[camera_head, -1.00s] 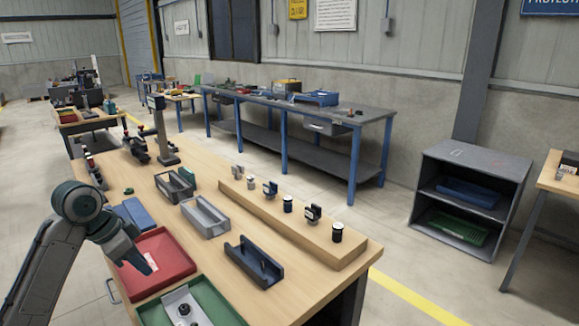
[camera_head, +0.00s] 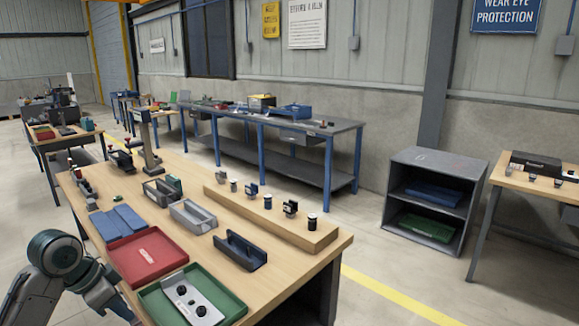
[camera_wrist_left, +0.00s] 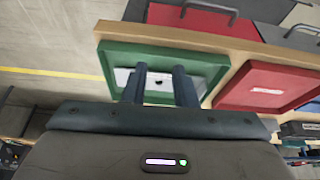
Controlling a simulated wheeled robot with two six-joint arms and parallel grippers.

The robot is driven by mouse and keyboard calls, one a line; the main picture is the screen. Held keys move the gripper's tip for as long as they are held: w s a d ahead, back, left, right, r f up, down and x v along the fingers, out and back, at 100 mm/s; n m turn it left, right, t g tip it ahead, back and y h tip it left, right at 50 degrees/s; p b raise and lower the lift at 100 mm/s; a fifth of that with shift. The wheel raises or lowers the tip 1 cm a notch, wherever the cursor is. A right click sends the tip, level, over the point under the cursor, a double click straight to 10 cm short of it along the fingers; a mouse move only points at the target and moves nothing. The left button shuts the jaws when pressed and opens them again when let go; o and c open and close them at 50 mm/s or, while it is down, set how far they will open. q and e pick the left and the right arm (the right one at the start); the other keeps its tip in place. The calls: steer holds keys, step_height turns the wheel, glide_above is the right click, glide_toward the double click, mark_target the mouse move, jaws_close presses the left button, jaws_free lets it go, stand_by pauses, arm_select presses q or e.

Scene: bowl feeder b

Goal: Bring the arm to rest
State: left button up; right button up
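My left arm (camera_head: 55,255) comes in at the lower left corner of the head view, beside the table's near left edge. Its gripper end is at the bottom edge of that view, with the fingertips hard to make out. In the left wrist view my left gripper (camera_wrist_left: 160,82) has its two dark fingers apart, with nothing held between them. Beyond the fingers is the green tray (camera_wrist_left: 112,67), holding a light plate with a dark part. My right gripper is in neither view.
Open floor lies left of the table.

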arm_select(q)
steer(key=s+d+f+n, duration=0.1)
steer(key=s+d+f, duration=0.35)
steer(key=f, duration=0.35)
steer(key=s+d+f+n, duration=0.1)
steer(key=s+d+f, duration=0.2)
steer(key=s+f, duration=0.4)
steer(key=s+d+f+n+y, duration=0.2)
steer(key=s+f, duration=0.1)
steer(key=s, duration=0.5)
steer(key=s+d+f+n+y, duration=0.1)
steer(key=s+f+n, duration=0.2)
steer(key=s, duration=0.6)
step_height(320, 180, down, 30)
steer(key=a+f, duration=0.1)
steer(key=a, duration=0.2)
steer(key=s+a+f+g, duration=0.1)
steer(key=s+f+g, duration=0.1)
steer(key=s+f, duration=1.4)
step_height(320, 180, down, 2)
steer(key=shift+s+f, duration=0.15)
steer(key=shift+s, duration=0.15)
